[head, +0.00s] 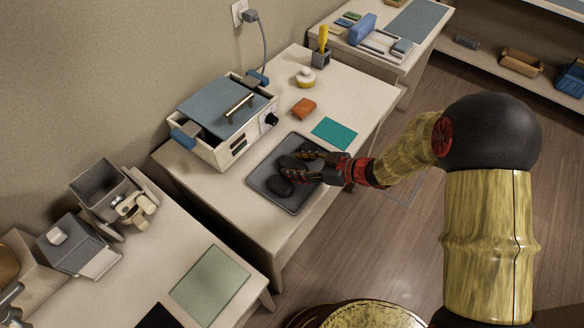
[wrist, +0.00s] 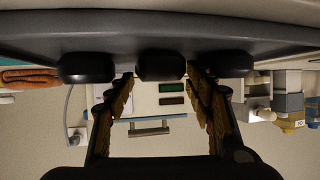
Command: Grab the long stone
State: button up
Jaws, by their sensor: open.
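A dark grey tray (head: 293,209) on the table holds three dark smooth stones. One stone (head: 280,187) lies near the tray's front left in the head view; the other two are partly hidden by my gripper. In the wrist view, which appears upside down, the stones sit in a row: one stone (wrist: 86,67), a middle stone (wrist: 160,66) and another stone (wrist: 230,64). I cannot tell for sure which is the long one. My gripper (wrist: 160,77) is open, low over the tray, its fingers on either side of the middle stone. No closed grip shows.
A wax warmer (head: 222,120) with a blue-grey lid stands behind the tray. The tabletop right of the teal mat is clear.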

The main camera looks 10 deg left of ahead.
jog(key=shift+a, duration=0.1)
jog(key=shift+c, duration=1.2)
jog(key=c, duration=0.9)
jog(key=shift+c, duration=0.2)
jog(key=shift+r, duration=0.1)
